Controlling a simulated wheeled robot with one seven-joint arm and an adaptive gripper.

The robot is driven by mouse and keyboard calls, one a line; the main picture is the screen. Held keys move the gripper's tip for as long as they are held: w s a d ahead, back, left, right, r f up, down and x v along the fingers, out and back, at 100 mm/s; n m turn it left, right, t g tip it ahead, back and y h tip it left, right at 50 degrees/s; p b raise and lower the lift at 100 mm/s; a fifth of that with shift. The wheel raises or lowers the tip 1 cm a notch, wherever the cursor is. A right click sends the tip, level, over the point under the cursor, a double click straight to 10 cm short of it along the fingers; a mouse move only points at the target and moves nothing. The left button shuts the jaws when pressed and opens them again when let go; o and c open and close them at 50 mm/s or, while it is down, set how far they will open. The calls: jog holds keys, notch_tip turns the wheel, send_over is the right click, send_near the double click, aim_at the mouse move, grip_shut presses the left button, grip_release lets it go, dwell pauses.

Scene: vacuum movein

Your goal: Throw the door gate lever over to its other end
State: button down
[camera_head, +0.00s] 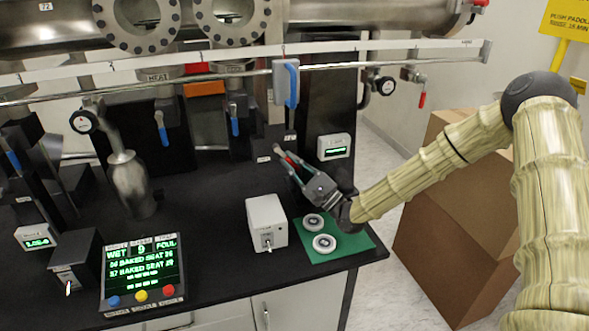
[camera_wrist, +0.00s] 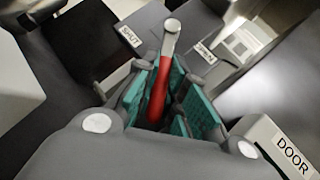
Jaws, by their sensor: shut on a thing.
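The door gate lever (camera_wrist: 160,88) has a red grip and a rounded silver end. In the wrist view its red part lies between the teal finger pads of my gripper (camera_wrist: 160,72), which is shut on it. The silver end shows beyond the fingers, between a "SHUT" label (camera_wrist: 130,36) on the left and a second, hard-to-read label (camera_wrist: 206,53) on the right. In the head view my gripper (camera_head: 286,155) reaches in from the right over the back of the black bench, with a bit of red between its fingers. The lever's base is mostly hidden there.
A box marked "DOOR" (camera_wrist: 285,150) is close at the lower right of the wrist view. A small display (camera_head: 334,147) stands right of my gripper. A white switch box (camera_head: 267,224) and a green mat (camera_head: 350,243) with two round discs are in front.

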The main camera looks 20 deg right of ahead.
jog(key=shift+a+f+m+t+b, duration=0.15)
jog(key=shift+m+t+b, duration=0.25)
jog(key=shift+m+t, duration=0.1)
jog(key=c, duration=1.5)
grip_release()
jog(key=shift+s+d+f, duration=0.3)
jog(key=shift+s+d, duration=0.05)
jog(key=shift+s, duration=0.05)
jog(key=s+d, duration=0.2)
jog(key=s, duration=0.1)
jog(key=s+d, duration=0.3)
jog(key=s, duration=0.1)
jog(key=s+d+f, duration=0.1)
jog(key=s+d, duration=0.2)
jog(key=shift+s+d, duration=0.2)
jog(key=shift+s, duration=0.1)
